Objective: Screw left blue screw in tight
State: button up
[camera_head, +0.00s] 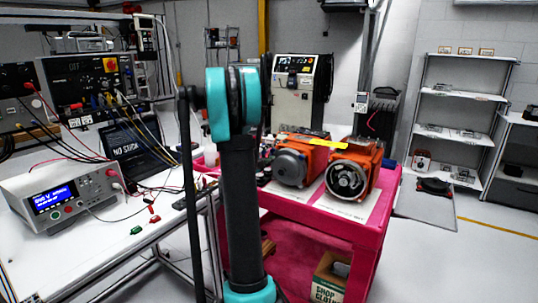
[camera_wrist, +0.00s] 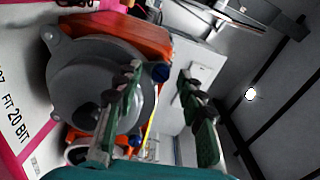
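An orange servo motor with a round grey end cap (camera_wrist: 85,85) fills the left of the wrist view. In the camera_head view, the left motor (camera_head: 290,168) sits on a pink cart. One blue screw head (camera_wrist: 161,72) shows in the wrist view between my fingertips. A second blue screw head (camera_wrist: 134,141) shows lower, near the left finger's base. My gripper (camera_wrist: 158,74) is open, with one finger in front of the grey cap and one right of the motor. I see no finger contact with either screw. My arm hides the gripper in the camera_head view.
A second orange motor (camera_head: 350,172) stands right beside the first on the pink cart (camera_head: 322,225). A white bench with a power supply (camera_head: 65,195) and loose cables is at the left.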

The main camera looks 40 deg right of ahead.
jog(key=v, duration=1.2)
jog(key=shift+c, duration=0.3)
